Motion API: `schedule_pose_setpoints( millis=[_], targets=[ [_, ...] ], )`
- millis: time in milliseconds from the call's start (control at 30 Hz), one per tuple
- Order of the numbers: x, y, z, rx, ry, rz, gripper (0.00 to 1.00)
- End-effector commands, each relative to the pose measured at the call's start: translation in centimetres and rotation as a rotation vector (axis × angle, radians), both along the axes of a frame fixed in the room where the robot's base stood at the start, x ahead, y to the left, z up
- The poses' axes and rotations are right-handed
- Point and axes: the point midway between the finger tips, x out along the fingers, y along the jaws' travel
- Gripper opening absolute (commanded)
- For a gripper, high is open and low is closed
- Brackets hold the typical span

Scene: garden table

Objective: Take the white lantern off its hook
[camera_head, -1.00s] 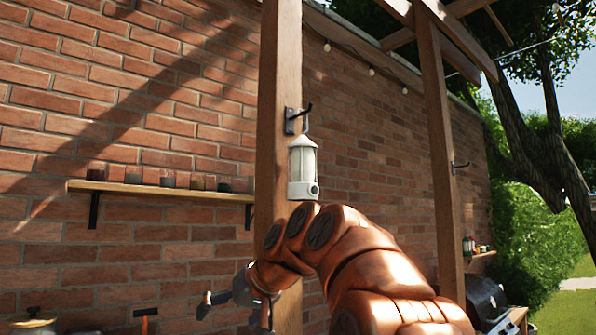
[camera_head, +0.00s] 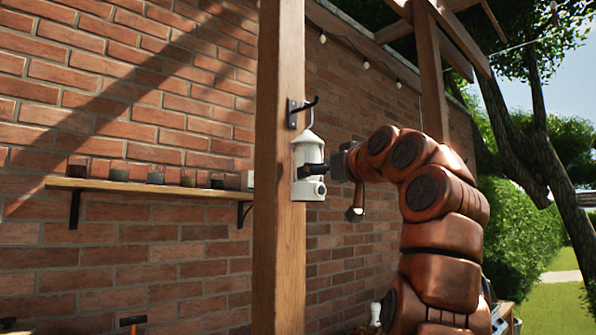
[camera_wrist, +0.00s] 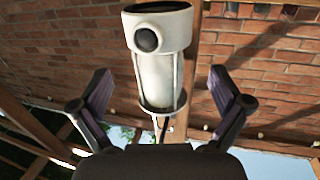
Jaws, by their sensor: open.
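The white lantern (camera_head: 308,153) hangs upright by its wire loop from a black hook (camera_head: 302,108) on the wooden post (camera_head: 280,230). It has a pale cylindrical body and a round knob on its base. My gripper (camera_head: 325,168) is at the lantern's right side in the head view, with a dark finger across its middle. In the wrist view, the lantern (camera_wrist: 158,82) appears upside down between the two spread fingers of my gripper (camera_wrist: 160,88). Gaps show on both sides, so neither finger visibly touches it. The hook is not clear in the wrist view.
A wall shelf (camera_head: 140,187) with several small jars stands left of the post, against the brick wall (camera_head: 150,250). A second wooden post (camera_head: 432,85) rises at the right. String lights (camera_head: 365,65) run along the top.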

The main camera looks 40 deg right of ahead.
Motion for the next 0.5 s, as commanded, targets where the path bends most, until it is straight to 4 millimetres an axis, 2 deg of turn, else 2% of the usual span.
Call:
schedule_pose_setpoints(
  millis=[133, 500],
  targets=[
    [-0.5, -0.3, 0.8, -0.022, -0.015, -0.011, 1.00],
    [2.4, -0.9, 0.9, -0.022, -0.015, -0.008, 1.00]
  ],
)
